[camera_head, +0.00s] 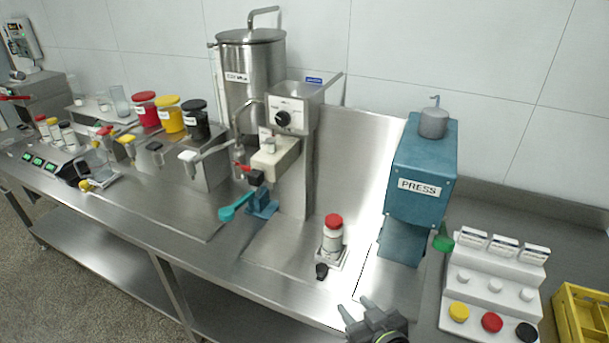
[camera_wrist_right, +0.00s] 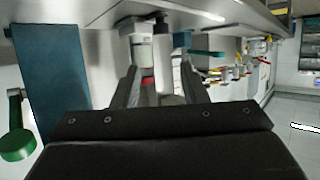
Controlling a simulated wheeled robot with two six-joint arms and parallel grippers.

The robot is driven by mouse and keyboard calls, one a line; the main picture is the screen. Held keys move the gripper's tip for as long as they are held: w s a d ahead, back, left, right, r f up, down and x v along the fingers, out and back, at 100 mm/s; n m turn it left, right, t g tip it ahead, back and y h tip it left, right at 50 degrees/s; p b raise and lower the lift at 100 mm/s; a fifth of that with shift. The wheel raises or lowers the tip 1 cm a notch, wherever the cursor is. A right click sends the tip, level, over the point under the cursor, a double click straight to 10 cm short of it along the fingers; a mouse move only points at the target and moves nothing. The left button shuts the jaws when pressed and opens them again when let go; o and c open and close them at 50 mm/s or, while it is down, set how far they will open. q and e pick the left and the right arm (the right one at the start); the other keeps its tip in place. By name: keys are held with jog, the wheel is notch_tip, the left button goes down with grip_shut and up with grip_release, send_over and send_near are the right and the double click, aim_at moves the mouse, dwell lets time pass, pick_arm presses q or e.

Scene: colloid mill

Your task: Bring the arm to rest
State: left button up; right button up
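My right gripper (camera_head: 356,308) shows at the bottom edge of the head view, right of centre, in front of the bench. In the right wrist view its two dark fingers (camera_wrist_right: 158,88) stand apart with nothing held between them. A clear bottle with a red cap (camera_head: 333,236) stands upright on a small plate on the bench, beyond and left of the gripper. It also shows between the fingers in the wrist view (camera_wrist_right: 147,76), apart from them. My left gripper is in neither view.
The blue press (camera_head: 421,180) with a green handle (camera_head: 443,240) stands right of the bottle. A white stepped rack (camera_head: 487,318) and a yellow crate (camera_head: 566,318) are at the right. The steel mill (camera_head: 292,150) stands behind the bottle.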

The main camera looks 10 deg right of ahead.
jog(key=s+d+f+m+g+h, duration=0.1)
jog(key=s+d+f+g+h, duration=0.15)
jog(key=s+d+g, duration=0.6)
jog(key=s+d+f+m+g+h, duration=0.1)
jog(key=s+d+f+m+h, duration=0.2)
jog(key=s, duration=1)
notch_tip(320, 180, down, 25)
jog(key=d+n+g+y+b, duration=0.1)
jog(key=d+g+y, duration=0.1)
jog(key=s+a+f+b, duration=0.1)
jog(key=s+f, duration=1.4)
jog(key=f, duration=0.2)
jog(key=shift+s+f+g+b, duration=0.2)
jog(key=shift+f+g+b, duration=0.1)
jog(key=shift+g, duration=0.05)
